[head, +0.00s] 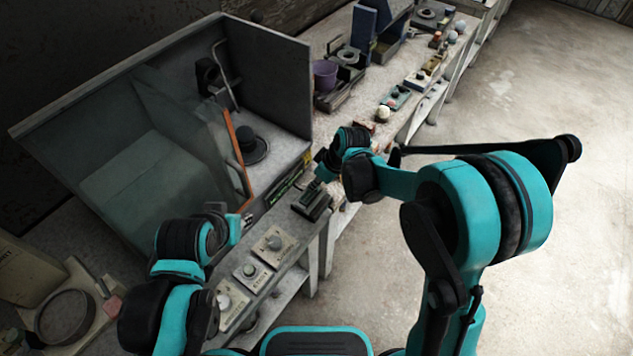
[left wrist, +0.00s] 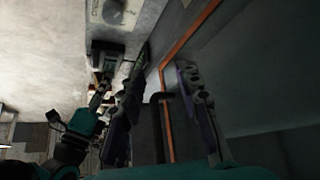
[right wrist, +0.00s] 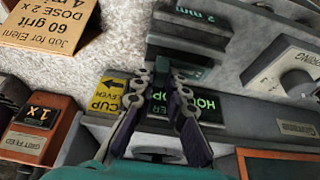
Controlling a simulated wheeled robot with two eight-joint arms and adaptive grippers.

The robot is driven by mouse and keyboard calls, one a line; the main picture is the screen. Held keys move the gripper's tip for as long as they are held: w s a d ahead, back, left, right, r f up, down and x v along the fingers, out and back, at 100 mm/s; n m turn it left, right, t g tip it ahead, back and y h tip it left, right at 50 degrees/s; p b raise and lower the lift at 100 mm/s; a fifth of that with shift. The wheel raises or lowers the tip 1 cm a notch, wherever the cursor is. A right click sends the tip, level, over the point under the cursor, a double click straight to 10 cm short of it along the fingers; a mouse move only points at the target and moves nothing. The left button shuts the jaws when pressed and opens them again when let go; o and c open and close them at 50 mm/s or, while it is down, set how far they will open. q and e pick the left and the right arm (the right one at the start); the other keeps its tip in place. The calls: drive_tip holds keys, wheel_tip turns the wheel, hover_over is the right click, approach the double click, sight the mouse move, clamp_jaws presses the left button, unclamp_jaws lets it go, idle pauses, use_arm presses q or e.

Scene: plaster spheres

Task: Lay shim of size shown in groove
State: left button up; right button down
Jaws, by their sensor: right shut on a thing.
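The block also shows on the bench in the head view (head: 313,206). My right gripper (head: 322,180) is low over the bench beside this block. Its fingers are close together on a thin dark piece, perhaps the shim, mostly hidden by the fingers. I cannot tell whether the piece touches the groove. My left gripper (left wrist: 160,82) is open and empty, with its fingers apart, near the orange-edged glass cabinet.
A glass-fronted cabinet (head: 270,60) stands behind. Knob boxes (head: 274,243) line the front edge at left. A "1x" box (right wrist: 38,118) and cardboard sign (right wrist: 48,22) are nearby.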

drive_tip(key=shift+f+b, duration=1)
drive_tip(key=shift+f, duration=0.2)
drive_tip(key=c, duration=1.5)
unclamp_jaws()
drive_tip(key=shift+o, duration=0.2)
drive_tip(key=shift+r, duration=0.15)
drive_tip(key=shift+r+p, duration=1.45)
drive_tip(key=shift+r, duration=0.5)
